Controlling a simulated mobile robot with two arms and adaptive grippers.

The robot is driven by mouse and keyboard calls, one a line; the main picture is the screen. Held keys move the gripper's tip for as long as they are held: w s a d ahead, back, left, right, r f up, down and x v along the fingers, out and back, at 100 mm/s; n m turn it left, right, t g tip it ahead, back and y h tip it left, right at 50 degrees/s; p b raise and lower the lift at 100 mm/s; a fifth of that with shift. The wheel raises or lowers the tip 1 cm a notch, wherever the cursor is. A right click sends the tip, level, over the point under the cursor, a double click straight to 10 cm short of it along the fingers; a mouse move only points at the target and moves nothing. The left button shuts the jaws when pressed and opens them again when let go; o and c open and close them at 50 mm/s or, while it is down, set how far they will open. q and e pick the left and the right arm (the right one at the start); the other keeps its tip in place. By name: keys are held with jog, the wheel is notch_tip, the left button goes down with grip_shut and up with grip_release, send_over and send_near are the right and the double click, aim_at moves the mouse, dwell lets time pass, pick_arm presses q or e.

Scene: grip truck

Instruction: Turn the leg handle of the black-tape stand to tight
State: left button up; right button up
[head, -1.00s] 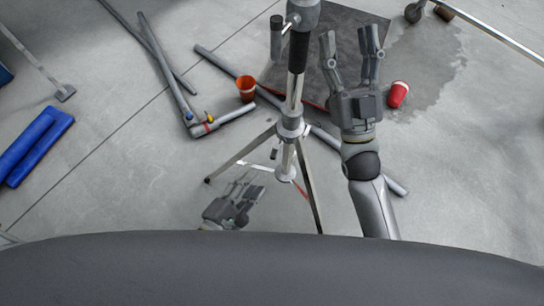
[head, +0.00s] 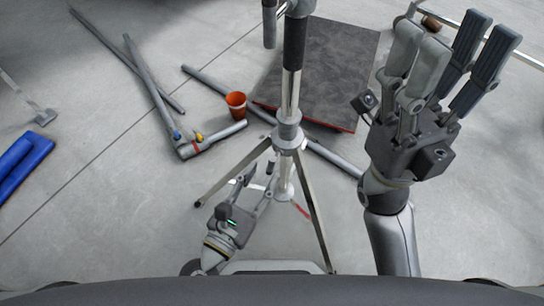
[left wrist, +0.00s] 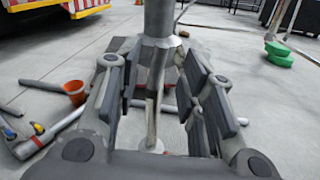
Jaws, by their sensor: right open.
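The stand is a tripod with a black-tape band (head: 294,45) on its upright pole, a grey collar (head: 287,134) and splayed metal legs. A small dark part, possibly the leg handle (head: 270,168), shows just below the collar; its setting cannot be told. My left gripper (head: 258,184) is low beside the stand, fingers apart, pointing at the lower legs. In the left wrist view its fingers (left wrist: 155,75) are open, with the stand's pole (left wrist: 158,18) and collar beyond and between them. The handle is not clear there. My right gripper (head: 446,48) is open and empty, raised to the right of the stand.
An orange cup (head: 236,104) stands left of the pole, near grey pipes (head: 155,95) on the floor. A dark mat (head: 340,70) lies behind the stand. A blue object (head: 22,160) lies far left. Green objects (left wrist: 277,52) show in the left wrist view.

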aim_at(270, 164)
pick_arm(q)
jog(key=shift+p+x, duration=0.5)
jog(key=shift+x, duration=2.4)
jog(key=shift+c, duration=0.4)
grip_shut()
